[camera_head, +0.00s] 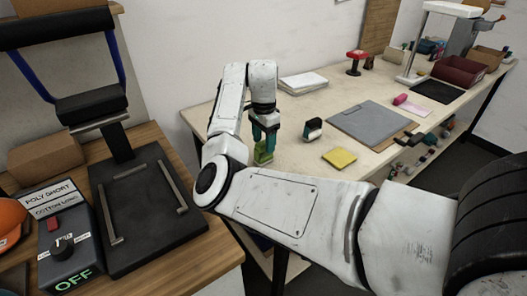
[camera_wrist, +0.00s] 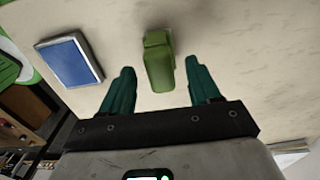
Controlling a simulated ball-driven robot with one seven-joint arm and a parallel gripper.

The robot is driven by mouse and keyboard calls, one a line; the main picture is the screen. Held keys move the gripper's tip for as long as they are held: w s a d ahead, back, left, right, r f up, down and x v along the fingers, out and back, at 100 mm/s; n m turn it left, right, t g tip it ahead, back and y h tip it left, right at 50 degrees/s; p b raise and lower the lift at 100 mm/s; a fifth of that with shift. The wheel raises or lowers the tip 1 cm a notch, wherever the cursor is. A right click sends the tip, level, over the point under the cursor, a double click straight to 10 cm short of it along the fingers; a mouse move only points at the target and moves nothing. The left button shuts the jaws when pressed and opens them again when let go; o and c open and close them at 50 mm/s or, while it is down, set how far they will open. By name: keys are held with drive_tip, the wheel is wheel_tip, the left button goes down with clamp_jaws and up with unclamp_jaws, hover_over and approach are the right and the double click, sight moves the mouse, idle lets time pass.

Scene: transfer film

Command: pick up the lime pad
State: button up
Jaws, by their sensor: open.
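A lime-green block, which I take for the lime pad (camera_head: 263,157), is on the pale workbench just below my gripper (camera_head: 264,137) in the head view. In the wrist view the green block (camera_wrist: 158,62) is between and beyond the two teal fingers of my gripper (camera_wrist: 162,78), with a gap on each side. The fingers are apart and hold nothing. The block's far end is narrower, and its underside is hidden.
A blue pad with a pale rim (camera_wrist: 70,60) lies left in the wrist view. A yellow pad (camera_head: 340,158) and a small dark-and-white stamp (camera_head: 312,129) are to the right on the bench. A grey board (camera_head: 370,122) lies further right. A heat press (camera_head: 150,205) stands left.

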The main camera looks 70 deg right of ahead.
drive_tip(key=shift+f, duration=0.9)
drive_tip(key=c, duration=1.1)
